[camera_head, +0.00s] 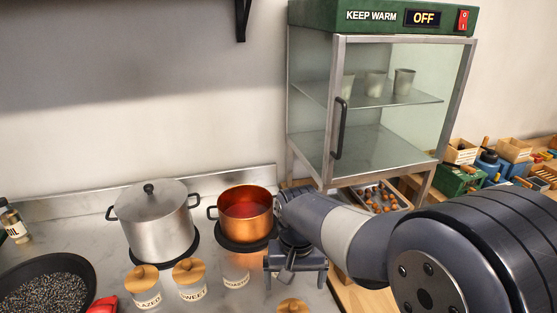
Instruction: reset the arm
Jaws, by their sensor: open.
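My arm reaches in from the lower right, and its end, my gripper (296,279), hangs over the counter in front of the copper pot (245,217). Its two fingers are apart, with nothing seen between them. A glass jar with the label "ROASTED" (238,282) stands just left of the gripper. A wooden lid (293,307) shows below the gripper at the bottom edge of the view. My arm hides part of the counter on the right.
A lidded steel pot (155,228) stands left of the copper pot. Two wooden-lidded jars, "GLAZED" (145,287) and "SWEET" (190,280), stand in front. A dark pan (45,285) is at left. A glass warming cabinet (355,150), marked OFF, stands behind my arm, above a chestnut tray (408,204).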

